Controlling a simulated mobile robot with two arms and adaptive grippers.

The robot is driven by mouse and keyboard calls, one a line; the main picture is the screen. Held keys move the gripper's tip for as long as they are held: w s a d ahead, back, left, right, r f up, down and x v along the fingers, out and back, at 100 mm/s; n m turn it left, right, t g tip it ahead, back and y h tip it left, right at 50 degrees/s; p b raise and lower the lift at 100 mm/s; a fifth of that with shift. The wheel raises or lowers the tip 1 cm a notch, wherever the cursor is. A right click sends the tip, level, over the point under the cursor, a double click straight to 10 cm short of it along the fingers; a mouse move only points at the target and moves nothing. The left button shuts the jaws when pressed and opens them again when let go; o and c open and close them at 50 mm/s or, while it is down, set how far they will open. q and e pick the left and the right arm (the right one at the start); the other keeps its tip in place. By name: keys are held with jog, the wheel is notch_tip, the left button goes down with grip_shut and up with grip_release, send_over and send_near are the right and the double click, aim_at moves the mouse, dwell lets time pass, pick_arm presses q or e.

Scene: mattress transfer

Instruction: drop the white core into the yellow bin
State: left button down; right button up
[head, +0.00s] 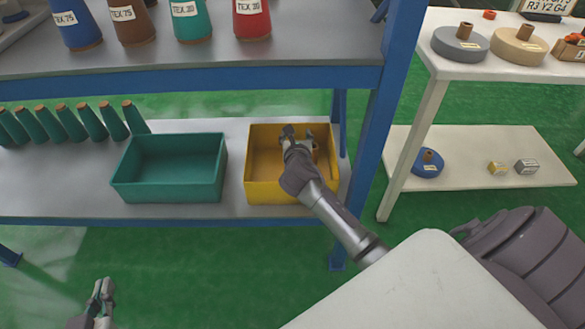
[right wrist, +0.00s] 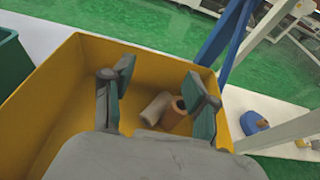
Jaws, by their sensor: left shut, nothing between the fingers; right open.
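The yellow bin (head: 262,190) stands on the lower shelf, and it fills much of the right wrist view (right wrist: 48,100). My right gripper (head: 296,132) is over the bin with its fingers apart, and it shows empty in the right wrist view (right wrist: 158,88). Beyond the fingers, a pale core (right wrist: 156,108), apparently the white one, lies tilted inside the bin. A brown core (right wrist: 174,114) is beside it; I cannot tell whether they touch. My left gripper (head: 103,292) is shut and empty, low at the left over the green floor.
A green bin (head: 170,190) stands left of the yellow one. Several green cones (head: 88,124) line the shelf further left. The upper shelf edge (head: 190,82) and a blue post (head: 375,120) border the space. A white table (head: 470,75) stands at the right.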

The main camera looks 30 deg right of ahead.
jog(key=v, duration=1.2)
jog(key=shift+w, duration=0.1)
